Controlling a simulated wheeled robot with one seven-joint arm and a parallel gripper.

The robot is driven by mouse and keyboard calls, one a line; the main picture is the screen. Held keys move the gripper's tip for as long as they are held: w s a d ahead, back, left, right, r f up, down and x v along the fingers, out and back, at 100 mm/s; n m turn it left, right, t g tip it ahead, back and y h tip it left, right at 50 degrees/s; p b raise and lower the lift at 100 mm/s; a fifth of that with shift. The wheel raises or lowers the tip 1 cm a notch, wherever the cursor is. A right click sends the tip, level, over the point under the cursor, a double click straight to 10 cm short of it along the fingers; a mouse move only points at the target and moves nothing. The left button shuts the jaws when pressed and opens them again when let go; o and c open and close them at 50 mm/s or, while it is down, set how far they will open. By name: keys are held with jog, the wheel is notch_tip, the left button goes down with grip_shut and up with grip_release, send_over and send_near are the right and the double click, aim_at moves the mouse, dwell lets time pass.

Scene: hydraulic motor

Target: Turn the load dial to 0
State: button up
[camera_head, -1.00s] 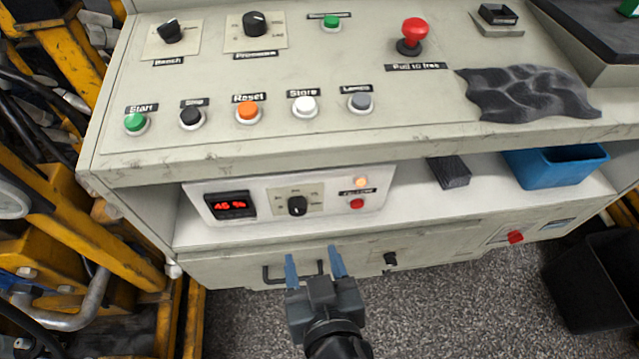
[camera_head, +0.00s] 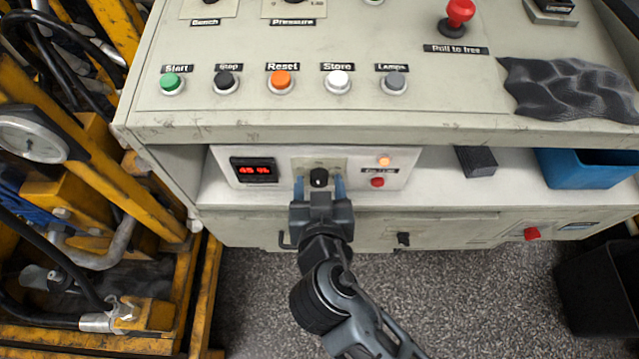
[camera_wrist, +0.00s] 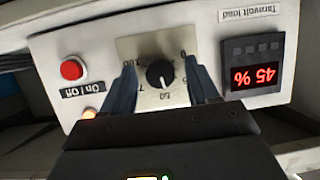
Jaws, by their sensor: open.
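The load dial is a small black knob (camera_head: 319,177) on a pale scale plate, set in the white panel under the console top. It also shows in the wrist view (camera_wrist: 160,73), upside down, with its white pointer mark towards the lower side of the scale. My gripper (camera_head: 319,186) is open, one blue finger on each side of the knob. In the wrist view the fingers (camera_wrist: 163,85) flank the dial with gaps; I see no contact.
On the same panel are a red On/Off button (camera_head: 377,182) and a lit orange lamp (camera_head: 384,160). The console top (camera_head: 330,128) overhangs the shelf. A dark block (camera_head: 476,161) and a blue bin (camera_head: 587,168) stand to the right. Yellow machinery is at the left.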

jog(key=c, duration=1)
jog(key=n+h, duration=0.1)
jog(key=n, duration=0.1)
jog(key=n+h, duration=0.1)
jog(key=shift+a+n+h, duration=0.25)
jog(key=shift+n+h, duration=0.05)
jog(key=n+h, duration=0.1)
jog(key=n, duration=0.1)
jog(key=n+h, duration=0.1)
jog(key=shift+a+f+n+t+b, duration=0.1)
jog(key=shift+f+n+t+b, duration=0.05)
jog(key=shift+n+t+b, duration=0.2)
jog(key=n+t+h, duration=0.1)
jog(key=n+h, duration=0.1)
jog(key=n, duration=0.2)
jog(key=shift+f, duration=0.15)
jog(key=n+t, duration=0.1)
jog(key=n, duration=0.1)
jog(key=n+t+h, duration=0.1)
jog(key=n, duration=0.2)
jog(key=shift+f, duration=0.15)
jog(key=shift+c, duration=0.2)
jog(key=shift+n, duration=0.35)
